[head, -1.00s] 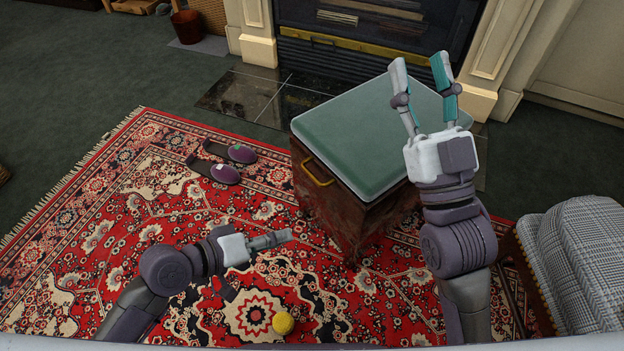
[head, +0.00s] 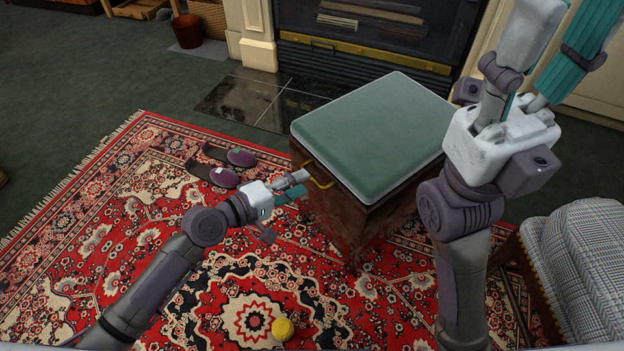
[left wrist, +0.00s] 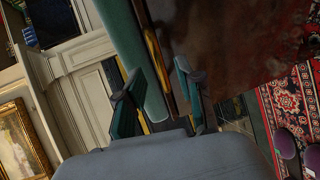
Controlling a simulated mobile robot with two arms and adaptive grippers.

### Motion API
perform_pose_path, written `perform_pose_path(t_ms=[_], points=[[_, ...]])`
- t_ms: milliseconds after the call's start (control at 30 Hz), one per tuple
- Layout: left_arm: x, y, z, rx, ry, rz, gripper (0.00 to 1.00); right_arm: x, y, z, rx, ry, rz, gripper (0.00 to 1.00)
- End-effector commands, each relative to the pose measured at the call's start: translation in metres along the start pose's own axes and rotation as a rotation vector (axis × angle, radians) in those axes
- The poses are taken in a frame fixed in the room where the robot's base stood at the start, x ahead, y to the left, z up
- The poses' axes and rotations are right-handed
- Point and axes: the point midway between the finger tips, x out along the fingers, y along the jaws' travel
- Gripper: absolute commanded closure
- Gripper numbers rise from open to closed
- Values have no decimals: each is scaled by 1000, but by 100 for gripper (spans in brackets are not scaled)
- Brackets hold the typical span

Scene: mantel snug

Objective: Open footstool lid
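The footstool (head: 355,225) is a dark brown box with a padded green lid (head: 375,130), which lies flat and closed on top. A brass handle (head: 318,176) is on its left-facing side, just under the lid. My left gripper (head: 302,184) is open at this handle, its fingertips close to it. In the left wrist view the open fingers (left wrist: 160,88) are on either side of the gold handle (left wrist: 154,58); I cannot tell whether they touch it. My right gripper (head: 563,35) is raised at the upper right, open and empty.
A fireplace (head: 370,40) stands behind the footstool. A plaid chair (head: 580,265) is at the lower right. Purple slippers (head: 224,177) and a yellow ball (head: 283,329) lie on the red patterned rug (head: 90,240). The rug's left part is clear.

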Motion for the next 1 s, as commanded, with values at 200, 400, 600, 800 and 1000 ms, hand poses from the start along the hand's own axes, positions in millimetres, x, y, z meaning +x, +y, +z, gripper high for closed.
perform_pose_path(t_ms=[200, 400, 600, 800, 1000], points=[[33, -2, 0, 1, 0, 1, 63, 4, -2, -4, -4, 34, -12, 54], [43, 0, 0, 1, 0, 0, 63, 7, -2, -5, -6, 42, -16, 54], [43, 0, 0, 1, 0, -1, 63, 7, -2, -5, -6, 41, -16, 54], [43, 0, 0, 1, 0, -1, 90, 7, -2, -5, -6, 40, -16, 54], [42, 0, 0, 1, 0, -1, 100, 7, -2, -5, -5, 40, -16, 54]])
